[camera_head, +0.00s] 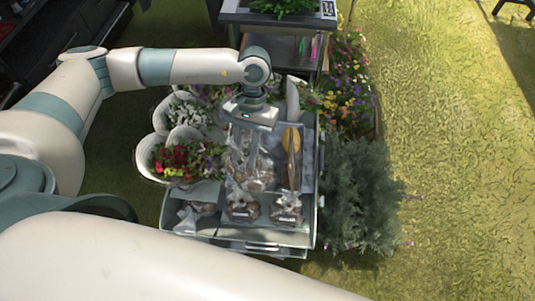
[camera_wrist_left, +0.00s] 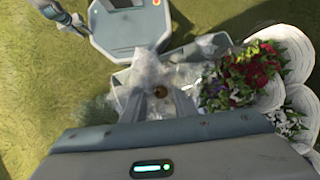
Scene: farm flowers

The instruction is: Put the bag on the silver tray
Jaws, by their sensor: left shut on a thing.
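My left gripper (camera_head: 246,160) reaches down over the metal cart, with its fingers shut on a clear plastic bag with brown contents (camera_head: 262,178). In the left wrist view, the fingers (camera_wrist_left: 160,100) close in on crumpled clear plastic (camera_wrist_left: 150,75) with a brown spot between them. Two similar bags, one on the left (camera_head: 242,209) and one on the right (camera_head: 287,210), stand at the cart's near edge. A silver tray surface (camera_head: 308,165) shows around the bags. Whether the held bag touches the tray cannot be told. My right gripper is not in view.
White pots with red flowers (camera_head: 183,160) and white flowers (camera_head: 180,114) stand left of the bags. A brown, paddle-like item (camera_head: 291,142) is right of the gripper. A grey-green bush (camera_head: 355,195) borders the cart's right side, with open grass (camera_head: 460,160) beyond.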

